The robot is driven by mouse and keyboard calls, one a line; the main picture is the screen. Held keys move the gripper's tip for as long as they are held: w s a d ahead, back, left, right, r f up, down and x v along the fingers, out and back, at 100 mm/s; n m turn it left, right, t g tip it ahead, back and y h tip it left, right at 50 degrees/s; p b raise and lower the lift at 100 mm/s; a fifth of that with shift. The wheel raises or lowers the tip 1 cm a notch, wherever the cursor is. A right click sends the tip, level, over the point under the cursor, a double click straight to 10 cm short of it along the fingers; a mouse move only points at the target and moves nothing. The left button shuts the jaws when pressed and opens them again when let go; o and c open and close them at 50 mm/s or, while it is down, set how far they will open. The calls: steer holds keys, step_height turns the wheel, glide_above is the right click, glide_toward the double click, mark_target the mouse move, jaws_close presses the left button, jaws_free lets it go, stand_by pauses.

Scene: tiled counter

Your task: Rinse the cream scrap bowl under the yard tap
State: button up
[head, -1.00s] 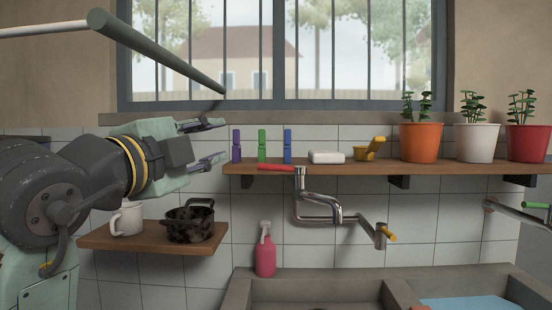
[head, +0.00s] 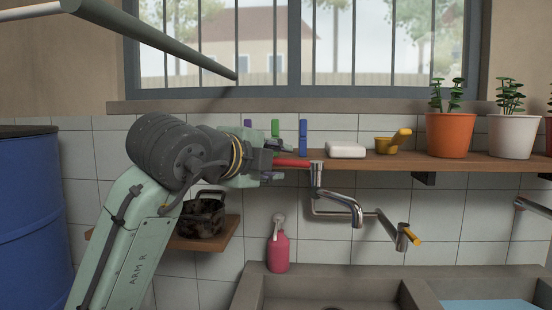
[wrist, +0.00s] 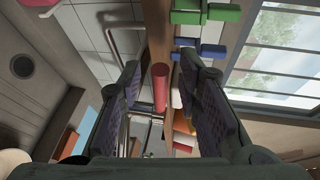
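The yard tap (head: 335,201) is a chrome wall tap with a jointed spout and a red lever (head: 293,163) at its top, pointing left. My gripper (head: 276,160) is at the left end of this lever. In the wrist view my gripper (wrist: 160,70) is open, and the red lever (wrist: 160,88) lies between its fingers with gaps on both sides. I do not see the cream scrap bowl in the head view. A cream rounded edge (wrist: 14,158) shows at the lower left of the wrist view, but I cannot tell what it is.
A wooden shelf (head: 480,165) behind the tap carries clothes pegs, a white soap block (head: 346,150), a yellow scoop (head: 393,141) and potted plants. A pink bottle (head: 278,250) stands by the sink (head: 330,292). A black pot (head: 204,215) is on a lower shelf. A blue barrel (head: 35,215) stands left.

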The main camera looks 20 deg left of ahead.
steer(key=shift+w+f, duration=0.1)
steer(key=shift+w, duration=0.25)
steer(key=shift+c, duration=0.2)
jaws_close()
stand_by(0.5)
